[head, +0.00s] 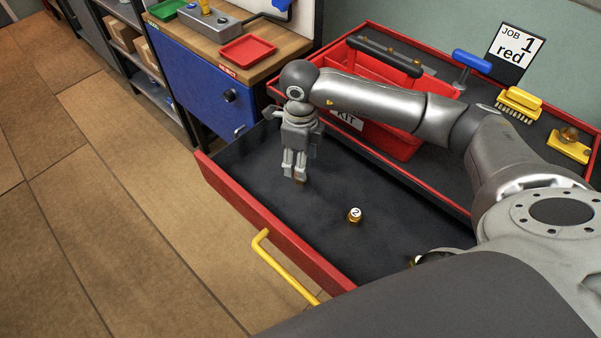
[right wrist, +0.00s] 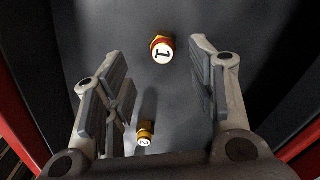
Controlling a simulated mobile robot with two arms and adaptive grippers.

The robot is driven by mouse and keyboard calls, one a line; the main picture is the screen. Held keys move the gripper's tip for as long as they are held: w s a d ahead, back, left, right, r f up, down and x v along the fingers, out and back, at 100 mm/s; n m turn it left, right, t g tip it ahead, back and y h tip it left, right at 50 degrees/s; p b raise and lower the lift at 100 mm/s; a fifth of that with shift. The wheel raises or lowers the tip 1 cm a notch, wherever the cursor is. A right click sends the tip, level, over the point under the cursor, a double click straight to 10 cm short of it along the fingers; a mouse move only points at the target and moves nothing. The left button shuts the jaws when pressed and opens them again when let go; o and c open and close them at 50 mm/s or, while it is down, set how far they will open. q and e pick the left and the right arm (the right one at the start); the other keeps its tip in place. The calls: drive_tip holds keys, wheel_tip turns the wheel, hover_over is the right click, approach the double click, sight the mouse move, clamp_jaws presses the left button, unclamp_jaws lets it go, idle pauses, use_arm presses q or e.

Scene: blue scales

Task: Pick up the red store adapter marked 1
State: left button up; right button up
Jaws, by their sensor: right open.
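The adapter marked 1 (right wrist: 162,49) lies in the open drawer, its white numbered cap facing my right wrist camera. Its body looks brass-gold with reddish-orange shading. My right gripper (head: 296,176) points down into the drawer. In the right wrist view the gripper (right wrist: 158,82) is open, with the adapter marked 1 beyond the fingers and nothing held. In the head view only a small brownish bit shows below the fingertips; the fingers hide the rest. A brass adapter marked 2 (head: 355,215) stands apart in the drawer; it also shows in the right wrist view (right wrist: 145,133).
The drawer's red front (head: 258,228) has a yellow handle (head: 279,268). Another brass piece (head: 416,261) is mostly hidden by my arm. A red kit box (head: 398,147) stands behind the drawer. A red tray (head: 247,50) sits on the bench.

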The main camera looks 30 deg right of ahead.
drive_tip(key=shift+f, duration=0.45)
wheel_tip(320, 180, down, 4)
drive_tip(key=shift+w+r+p, duration=0.1)
drive_tip(key=shift+r+p, duration=0.1)
drive_tip(key=shift+p, duration=0.2)
drive_tip(key=shift+d+f, duration=0.1)
drive_tip(key=shift+f, duration=0.35)
drive_tip(key=c, duration=0.5)
drive_tip(key=shift+w, duration=0.1)
drive_tip(key=c, duration=0.6)
use_arm(q)
drive_tip(key=w, duration=0.2)
drive_tip(key=d+r, duration=0.1)
drive_tip(key=shift+w, duration=0.4)
use_arm(e)
drive_tip(key=shift+c, duration=0.2)
use_arm(q)
drive_tip(key=shift+w, duration=0.1)
